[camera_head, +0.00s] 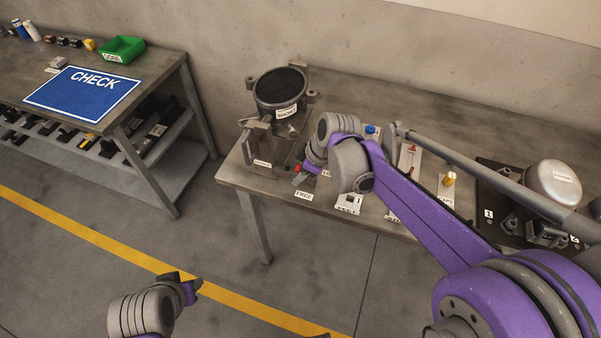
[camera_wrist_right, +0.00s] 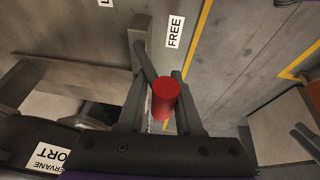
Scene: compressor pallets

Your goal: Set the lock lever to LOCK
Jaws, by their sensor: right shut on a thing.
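The lock lever's red knob (camera_wrist_right: 165,98) sits between the two fingers of my right gripper (camera_wrist_right: 160,100) in the right wrist view; the gripper is shut on it. The lever's grey arm (camera_wrist_right: 145,62) runs up and left from the knob. A FREE label (camera_wrist_right: 174,31) lies just beyond the knob; another label, mostly cut off, shows its L at the top left. In the head view my right gripper (camera_head: 302,168) is at the table's front left, and a FREE label (camera_head: 304,195) is just below it. My left gripper (camera_head: 188,287) hangs over the floor; its jaws are unclear.
A dark round-topped machine (camera_head: 280,90) stands behind the lever on the grey table (camera_head: 350,85). A red-handled lever, a yellow knob and a silver dome (camera_head: 553,183) are to the right. A side bench (camera_head: 155,75) holds a CHECK sign and a green bin (camera_head: 121,49).

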